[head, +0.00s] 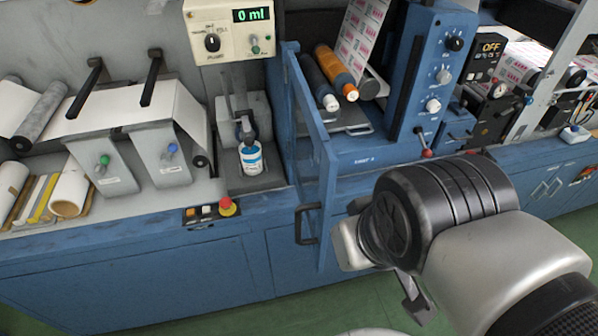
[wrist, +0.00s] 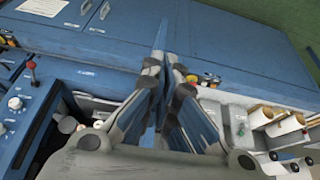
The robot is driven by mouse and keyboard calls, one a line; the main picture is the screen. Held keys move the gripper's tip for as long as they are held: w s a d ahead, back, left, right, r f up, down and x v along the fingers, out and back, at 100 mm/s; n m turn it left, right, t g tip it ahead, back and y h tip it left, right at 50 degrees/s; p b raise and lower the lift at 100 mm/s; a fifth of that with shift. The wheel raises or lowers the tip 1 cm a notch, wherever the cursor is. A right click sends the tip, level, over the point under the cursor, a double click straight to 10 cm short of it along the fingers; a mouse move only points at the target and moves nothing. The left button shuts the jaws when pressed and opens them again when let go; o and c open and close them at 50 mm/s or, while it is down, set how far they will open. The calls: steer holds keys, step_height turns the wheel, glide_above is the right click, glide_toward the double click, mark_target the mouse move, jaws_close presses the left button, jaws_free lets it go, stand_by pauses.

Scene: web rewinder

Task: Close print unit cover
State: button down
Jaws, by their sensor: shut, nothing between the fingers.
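The print unit cover (head: 318,160) is a blue-framed panel with a see-through window. It stands open, swung out from the left side of the print unit (head: 345,115). Its black handle (head: 306,223) is on the lower outer edge. In the wrist view the cover (wrist: 160,36) shows nearly edge-on, as a narrow blue strip beyond the fingertips. My gripper (wrist: 165,64) is shut and empty, close to the cover. In the head view my wrist hides most of the gripper, just right of the handle. Whether it touches the cover cannot be told.
Inside the unit are a dark roller and an orange roller (head: 336,70). A blue control panel (head: 432,75) with knobs stands on its right. Left of the cover are a bottle (head: 251,158) and a red emergency button (head: 228,206). Green floor (head: 150,325) lies in front.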

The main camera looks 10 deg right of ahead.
steer(key=w+a+n+g+h+p, duration=0.15)
steer(key=w+a+n+p, duration=0.3)
steer(key=a+n, duration=0.45)
steer(key=w+a+n+g+h+p, duration=0.1)
steer(key=w+a+n+g+p, duration=0.3)
steer(key=a+n, duration=0.45)
steer(key=w+d+f+n+t+b, duration=0.1)
steer(key=d+f+n+b, duration=0.1)
steer(key=d+f, duration=0.6)
steer(key=shift+x, duration=0.85)
steer(key=shift+w, duration=0.1)
